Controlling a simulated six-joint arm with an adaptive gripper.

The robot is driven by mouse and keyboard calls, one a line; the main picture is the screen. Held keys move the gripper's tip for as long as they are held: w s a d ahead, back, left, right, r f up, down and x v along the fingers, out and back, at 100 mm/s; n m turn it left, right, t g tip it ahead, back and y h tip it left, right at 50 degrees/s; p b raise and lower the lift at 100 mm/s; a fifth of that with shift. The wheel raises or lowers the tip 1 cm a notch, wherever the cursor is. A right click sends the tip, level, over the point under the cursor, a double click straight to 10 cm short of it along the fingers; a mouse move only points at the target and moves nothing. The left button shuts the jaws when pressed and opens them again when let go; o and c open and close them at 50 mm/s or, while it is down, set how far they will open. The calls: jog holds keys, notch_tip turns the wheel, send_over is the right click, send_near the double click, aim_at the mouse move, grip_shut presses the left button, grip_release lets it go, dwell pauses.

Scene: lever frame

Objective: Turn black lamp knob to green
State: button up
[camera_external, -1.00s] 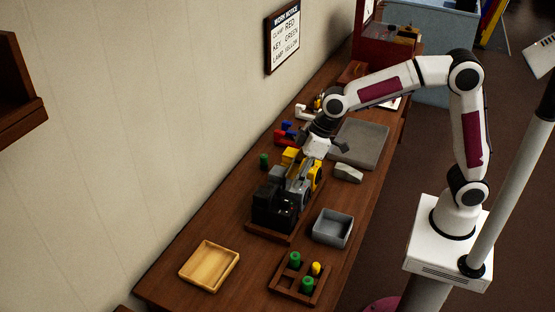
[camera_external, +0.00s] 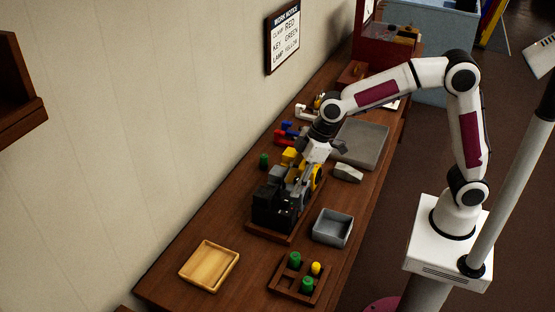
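The black device (camera_external: 272,208) stands at the near end of a wooden base on the bench. I take it to be the lamp unit, but its knob and any green mark are too small to make out. My gripper (camera_external: 298,187) points down over the machine just behind the black device, among grey and yellow parts. Its fingers blend with these parts, so I cannot tell whether they are open or touching anything.
A yellow wheel (camera_external: 318,177) stands right beside my gripper. A grey bin (camera_external: 333,228), wooden tray (camera_external: 209,265) and peg rack (camera_external: 283,284) are nearer. A wall notice (camera_external: 284,41) appears to read clamp red, key green, lamp yellow.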

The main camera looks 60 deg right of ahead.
aim_at(285, 200)
jog(key=shift+x, duration=3.2)
grip_shut()
